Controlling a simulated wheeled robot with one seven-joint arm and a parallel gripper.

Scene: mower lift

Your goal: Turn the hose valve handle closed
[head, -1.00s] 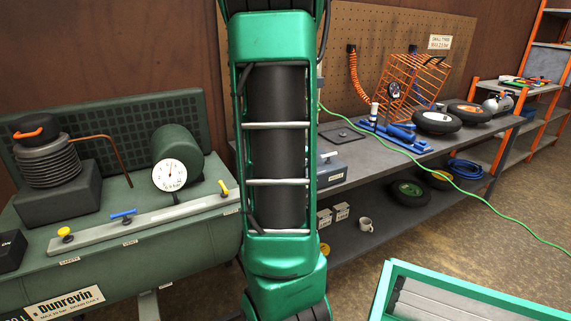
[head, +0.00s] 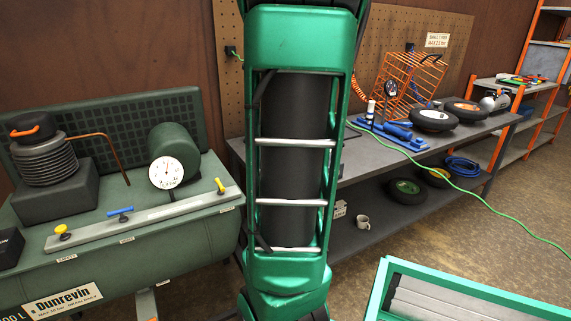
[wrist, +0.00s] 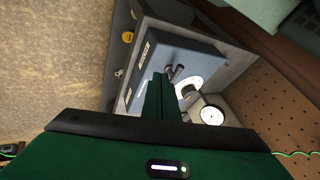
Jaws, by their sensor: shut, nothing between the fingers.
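The green compressor (head: 200,235) stands at the left in the head view. Along its top strip are a left yellow handle (head: 62,231), a blue handle (head: 120,211) and a right yellow handle (head: 220,186). Their labels are too small to read, so I cannot tell which is the hose valve. A white dial gauge (head: 166,172) stands behind the strip. My gripper (wrist: 165,78) is shut and empty in the wrist view, above a blue box with dark knobs (wrist: 160,52). The gripper is not visible in the head view, where my green arm fills the middle.
The grey workbench (head: 385,165) behind my arm carries blue tools (head: 390,130), wheels (head: 434,120) and an orange wire rack (head: 410,80). A mug (head: 362,222) sits on its lower shelf. A green-rimmed platform (head: 470,292) is at front right. The floor between is clear.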

